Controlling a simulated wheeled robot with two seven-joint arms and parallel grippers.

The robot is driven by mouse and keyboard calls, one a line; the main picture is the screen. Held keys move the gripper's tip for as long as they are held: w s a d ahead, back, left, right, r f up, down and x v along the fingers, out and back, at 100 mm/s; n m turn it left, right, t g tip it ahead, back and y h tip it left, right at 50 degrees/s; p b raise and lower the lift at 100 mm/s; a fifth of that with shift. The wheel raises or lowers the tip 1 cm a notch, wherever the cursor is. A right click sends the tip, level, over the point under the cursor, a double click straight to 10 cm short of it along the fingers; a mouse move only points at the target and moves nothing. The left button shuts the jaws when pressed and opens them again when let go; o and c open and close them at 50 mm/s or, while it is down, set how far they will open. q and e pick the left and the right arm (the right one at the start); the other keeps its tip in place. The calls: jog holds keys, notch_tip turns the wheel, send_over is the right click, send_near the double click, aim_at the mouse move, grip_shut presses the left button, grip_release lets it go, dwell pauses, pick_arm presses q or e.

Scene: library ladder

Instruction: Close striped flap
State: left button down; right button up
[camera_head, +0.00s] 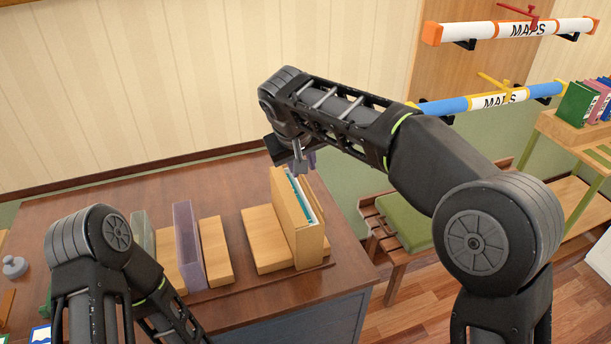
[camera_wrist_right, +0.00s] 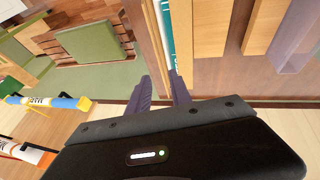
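I cannot make out a flap with clear stripes in either view. A wooden upright holder (camera_head: 294,226) with white and teal sheets stands on the brown table (camera_head: 75,195). Its wooden edge and teal sheet also show at the top middle of the right wrist view (camera_wrist_right: 168,22). My right gripper (camera_head: 307,160) is just above the holder's top in the head view, partly hidden by its own wrist. Its purple fingers (camera_wrist_right: 163,92) are apart in the right wrist view, near the end of the wooden board; contact cannot be told. My left gripper is out of view, only its arm shows.
A purple upright holder (camera_head: 188,245) and wooden blocks (camera_head: 216,250) stand left of the wooden holder. A bench with a green cushion (camera_head: 404,222) is to the right. Map tubes (camera_head: 505,32) hang on the wall. Small grey knobbed object (camera_head: 14,267) sits at the left.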

aim_at(305, 180)
jog(key=p+x, duration=0.1)
jog(key=x, duration=0.5)
jog(key=shift+p, duration=0.35)
jog(key=shift+w+f, duration=0.15)
jog(key=shift+f, duration=0.25)
jog(key=shift+c, duration=0.4)
grip_shut()
